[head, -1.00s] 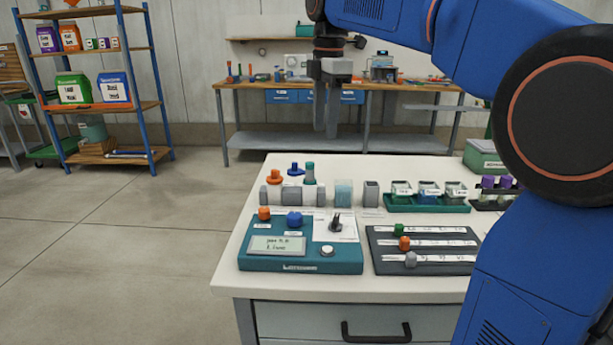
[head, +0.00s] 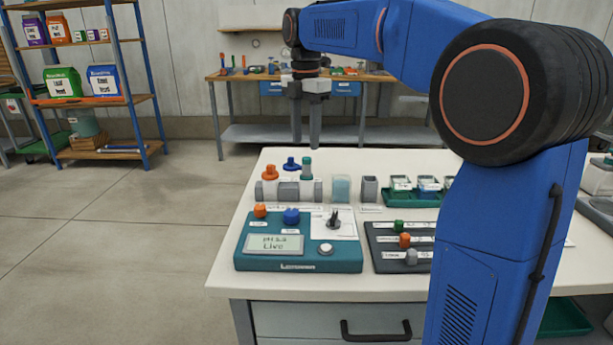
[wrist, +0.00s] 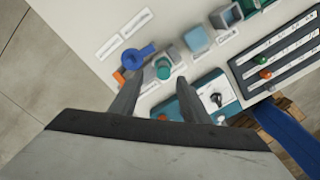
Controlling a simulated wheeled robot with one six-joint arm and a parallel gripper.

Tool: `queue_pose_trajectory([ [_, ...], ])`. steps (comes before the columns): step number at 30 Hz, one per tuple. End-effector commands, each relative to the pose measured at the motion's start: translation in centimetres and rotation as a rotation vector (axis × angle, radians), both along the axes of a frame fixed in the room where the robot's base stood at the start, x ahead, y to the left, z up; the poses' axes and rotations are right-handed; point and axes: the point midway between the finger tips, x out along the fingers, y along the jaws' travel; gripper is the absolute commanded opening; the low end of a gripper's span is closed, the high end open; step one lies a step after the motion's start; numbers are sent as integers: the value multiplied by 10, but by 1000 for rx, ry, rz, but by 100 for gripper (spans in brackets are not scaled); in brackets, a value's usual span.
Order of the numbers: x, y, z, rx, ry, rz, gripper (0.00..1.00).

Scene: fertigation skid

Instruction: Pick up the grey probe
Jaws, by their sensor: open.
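My gripper (head: 306,142) is open and empty, pointing down above the bench's back edge, behind the rack in the head view.
A teal meter (head: 300,262) with a screen and a dark knob (head: 333,221) stands in front of the rack. A slider panel (head: 388,266) and a green tray (head: 400,200) lie further right.

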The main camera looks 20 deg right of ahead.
Motion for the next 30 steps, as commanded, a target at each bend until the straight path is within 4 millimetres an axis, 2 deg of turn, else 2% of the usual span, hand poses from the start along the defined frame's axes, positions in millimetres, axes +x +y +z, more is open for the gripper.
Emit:
queue_pose_trajectory([
  [4,-1,0,-19,0,1,0,42],
  [11,-2,0,-32,0,0,0,42],
  [21,-9,1,-73,0,0,-1,42],
  [30,-9,1,-79,0,-1,-1,42],
])
